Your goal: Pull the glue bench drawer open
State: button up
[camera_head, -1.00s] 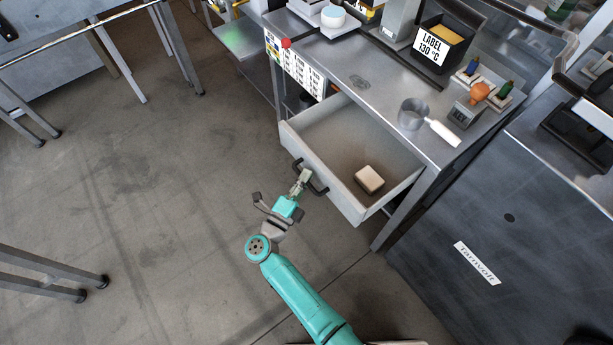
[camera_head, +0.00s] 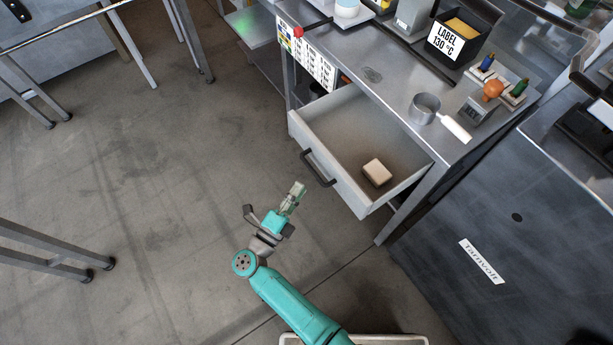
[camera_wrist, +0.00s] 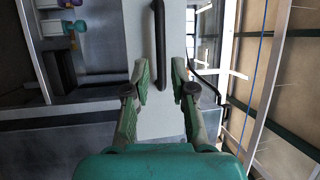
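The glue bench drawer (camera_head: 335,190) stands pulled out from under the steel bench top, with a small beige block (camera_head: 376,173) lying inside it. Its black bar handle (camera_head: 318,170) is on the front panel. My gripper (camera_head: 297,188) is in front of the drawer, just off the handle and apart from it. In the wrist view the drawer's pale front (camera_wrist: 160,118) lies beyond the fingers and the handle (camera_wrist: 158,45) is ahead of them. The two fingers (camera_wrist: 163,80) are spread with a gap between them and nothing held.
The bench top (camera_head: 385,88) carries a metal pan (camera_head: 424,108), a black bin labelled 130 °C (camera_head: 452,48) and an orange-knobbed device (camera_head: 493,90). A dark cabinet (camera_head: 500,225) stands at right. The floor (camera_head: 130,190) left of the drawer is clear.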

jog(key=shift+v, duration=2.1)
jog(key=shift+d, duration=0.1)
jog(key=s+d+r+n+t+y, duration=0.3)
jog(key=s+d+n, duration=0.15)
jog(key=d, duration=0.45)
jog(key=s+d+r+n+t+y, duration=0.2)
jog(key=s+d+n+y, duration=0.3)
jog(key=d, duration=0.4)
jog(key=s+d+r+n+g, duration=0.2)
jog(key=s+r+n, duration=0.1)
jog(key=s, duration=0.4)
jog(key=s+d+r+n+g+y, duration=0.1)
jog(key=s+d+r+n+g, duration=0.1)
jog(key=s+n, duration=0.4)
jog(key=s+d+r+n+g+y, duration=0.1)
jog(key=s+d+r+n+g, duration=0.1)
jog(key=s, duration=0.6)
notch_tip(320, 180, up, 3)
jog(key=n+g, duration=0.1)
jog(key=n, duration=0.2)
jog(key=shift+d, duration=0.15)
